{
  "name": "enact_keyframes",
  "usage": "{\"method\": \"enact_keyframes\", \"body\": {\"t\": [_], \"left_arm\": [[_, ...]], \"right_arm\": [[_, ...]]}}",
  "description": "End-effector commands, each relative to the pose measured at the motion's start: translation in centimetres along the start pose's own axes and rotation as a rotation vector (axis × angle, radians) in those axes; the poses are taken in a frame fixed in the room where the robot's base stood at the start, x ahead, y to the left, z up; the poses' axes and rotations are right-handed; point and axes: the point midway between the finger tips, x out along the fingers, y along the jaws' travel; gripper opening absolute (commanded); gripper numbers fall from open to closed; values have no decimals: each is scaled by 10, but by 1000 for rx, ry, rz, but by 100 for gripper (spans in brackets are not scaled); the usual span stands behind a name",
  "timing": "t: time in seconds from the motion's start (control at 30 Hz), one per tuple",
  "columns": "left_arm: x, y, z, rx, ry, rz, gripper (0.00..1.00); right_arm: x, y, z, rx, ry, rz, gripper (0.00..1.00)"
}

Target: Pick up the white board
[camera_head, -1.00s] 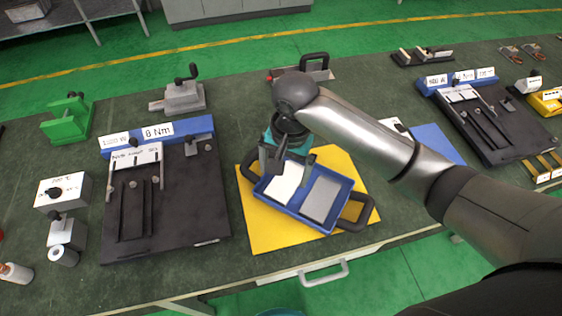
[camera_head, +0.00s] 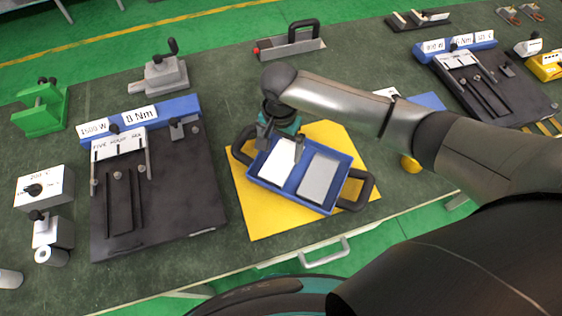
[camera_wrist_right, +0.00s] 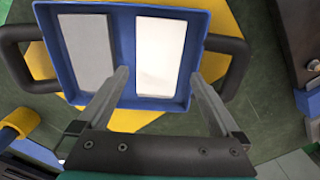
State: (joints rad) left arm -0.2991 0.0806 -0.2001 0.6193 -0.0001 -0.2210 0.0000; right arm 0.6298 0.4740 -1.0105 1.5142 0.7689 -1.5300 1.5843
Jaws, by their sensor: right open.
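The white board (camera_head: 279,161) lies flat in the left compartment of a blue tray (camera_head: 286,204) with black handles. A grey board (camera_head: 319,179) lies in the other compartment. My right gripper (camera_head: 281,142) is open and empty at the far end of the white board. In the right wrist view, the white board (camera_wrist_right: 161,50) lies between the two spread fingers of the right gripper (camera_wrist_right: 160,76), the left finger over the divider and the right one near the tray wall. Whether the fingers touch anything is unclear. My left gripper is not in view.
The tray sits on a yellow mat (camera_head: 256,222) on the dark green table. A black fixture (camera_head: 185,222) with a blue label bar stands left of it. A black-handled tool (camera_head: 290,45) lies behind. A blue sheet (camera_head: 428,101) lies to the right.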

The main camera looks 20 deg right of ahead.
Motion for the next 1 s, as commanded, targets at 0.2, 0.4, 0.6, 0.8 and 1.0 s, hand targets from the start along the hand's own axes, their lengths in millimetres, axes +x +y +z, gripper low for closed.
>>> {"method": "enact_keyframes", "body": {"t": [0.2,0.4,0.6,0.8,1.0], "left_arm": [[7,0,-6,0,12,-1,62],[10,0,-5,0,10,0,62],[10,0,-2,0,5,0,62],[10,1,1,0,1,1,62],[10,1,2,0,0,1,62]], "right_arm": [[33,4,1,0,0,4,100],[50,3,1,-1,0,0,100],[49,3,1,-1,1,0,100],[49,3,1,-1,1,0,79],[49,3,1,-1,1,0,56]]}}
